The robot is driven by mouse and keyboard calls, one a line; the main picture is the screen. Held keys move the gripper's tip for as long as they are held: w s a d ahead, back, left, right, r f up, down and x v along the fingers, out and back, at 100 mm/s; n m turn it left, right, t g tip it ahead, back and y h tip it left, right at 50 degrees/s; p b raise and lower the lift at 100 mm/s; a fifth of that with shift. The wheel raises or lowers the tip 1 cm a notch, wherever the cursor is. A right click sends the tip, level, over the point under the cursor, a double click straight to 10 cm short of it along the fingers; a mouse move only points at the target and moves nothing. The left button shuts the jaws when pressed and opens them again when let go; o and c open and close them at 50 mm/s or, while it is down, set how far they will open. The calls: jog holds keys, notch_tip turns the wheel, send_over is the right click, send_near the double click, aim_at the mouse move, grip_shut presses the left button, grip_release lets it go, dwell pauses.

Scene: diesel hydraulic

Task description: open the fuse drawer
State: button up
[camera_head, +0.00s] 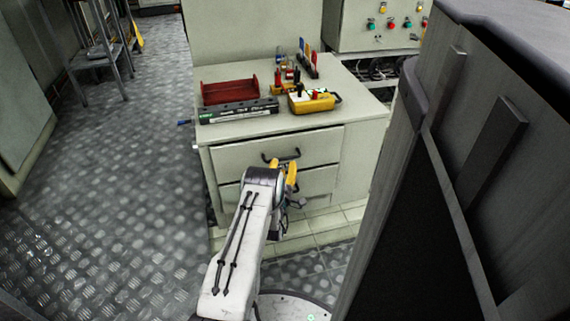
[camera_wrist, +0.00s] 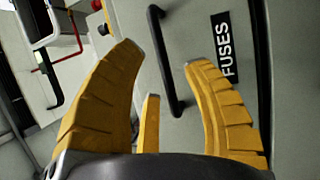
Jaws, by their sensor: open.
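The fuse drawer (camera_head: 235,154) is the upper drawer of the pale cabinet and looks shut. In the wrist view its front (camera_wrist: 200,22) bears a black "FUSES" label (camera_wrist: 225,48). Its black bar handle (camera_head: 283,157) also shows in the wrist view (camera_wrist: 160,45). My gripper (camera_head: 283,168) is open and empty in front of this drawer. In the wrist view its yellow fingers (camera_wrist: 162,55) lie on either side of the handle. I cannot tell how much depth separates the fingertips from the handle.
A lower drawer (camera_head: 318,181) lies beneath, partly hidden by my gripper. On the cabinet top (camera_head: 350,98) are a red tray (camera_head: 228,90), a yellow meter (camera_head: 312,101) and small tools. A large grey body (camera_head: 450,150) fills the right.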

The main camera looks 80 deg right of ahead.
aim_at(284, 159)
jog(key=shift+d+r+b, duration=0.2)
jog(key=shift+d+b, duration=0.45)
jog(key=shift+d, duration=0.4)
jog(key=shift+d+r+b, duration=0.2)
jog(key=shift+d+b, duration=0.45)
jog(key=shift+d, duration=0.35)
jog(key=shift+c, duration=0.4)
grip_shut()
